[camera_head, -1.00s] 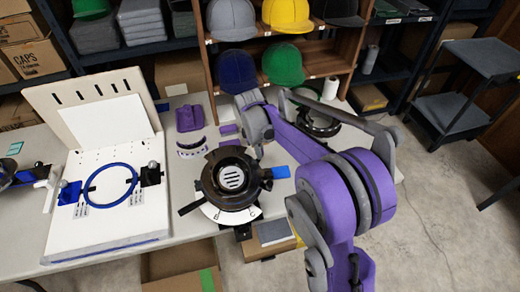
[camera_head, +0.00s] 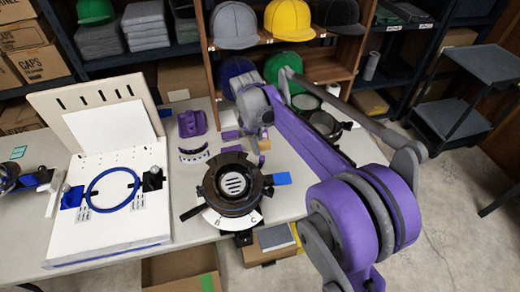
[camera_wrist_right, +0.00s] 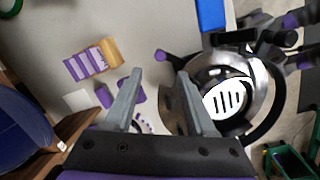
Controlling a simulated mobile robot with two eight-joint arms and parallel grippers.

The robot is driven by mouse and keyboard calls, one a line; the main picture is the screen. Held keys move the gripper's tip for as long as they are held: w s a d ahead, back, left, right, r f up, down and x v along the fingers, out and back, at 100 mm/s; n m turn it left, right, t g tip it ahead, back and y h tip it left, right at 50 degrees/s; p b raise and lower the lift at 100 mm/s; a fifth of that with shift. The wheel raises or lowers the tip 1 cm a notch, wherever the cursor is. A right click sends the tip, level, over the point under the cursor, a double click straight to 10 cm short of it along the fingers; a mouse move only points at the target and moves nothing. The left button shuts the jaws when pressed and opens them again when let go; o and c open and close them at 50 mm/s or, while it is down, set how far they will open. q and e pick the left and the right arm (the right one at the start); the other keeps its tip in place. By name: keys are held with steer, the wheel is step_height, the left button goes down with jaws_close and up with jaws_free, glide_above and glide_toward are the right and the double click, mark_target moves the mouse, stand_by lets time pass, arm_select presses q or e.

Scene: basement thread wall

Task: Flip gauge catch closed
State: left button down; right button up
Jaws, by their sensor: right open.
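The black round cap gauge (camera_head: 236,184) stands on the table, with a white slotted disc in its middle and a white lettered plate at its front. A blue tab (camera_head: 282,178) sticks out on its right. I cannot tell for certain which part is the catch. My right gripper (camera_head: 263,138) is above the table, behind and right of the gauge. In the right wrist view my gripper (camera_wrist_right: 158,84) is open and empty, the gauge (camera_wrist_right: 238,64) lies right of the fingers, and the blue tab (camera_wrist_right: 211,15) is at the top. My left gripper is not in view.
A white board with a blue hoop (camera_head: 112,190) stands at left. Another dark round fixture (camera_head: 325,122) is at right rear. A cap shelf (camera_head: 208,70) stands behind the table.

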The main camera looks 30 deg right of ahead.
steer(key=shift+a+r, duration=0.2)
steer(key=shift+r, duration=1.15)
steer(key=s+a+m+t+y+p, duration=0.1)
steer(key=s+a+m+t+p, duration=0.1)
steer(key=s+a, duration=0.5)
steer(key=s+a+m+t+p, duration=0.3)
steer(key=s+a+m, duration=0.4)
steer(key=s, duration=0.8)
steer(key=shift+f+y+p, duration=0.4)
steer(key=shift+p, duration=0.25)
steer(key=shift+d, duration=0.1)
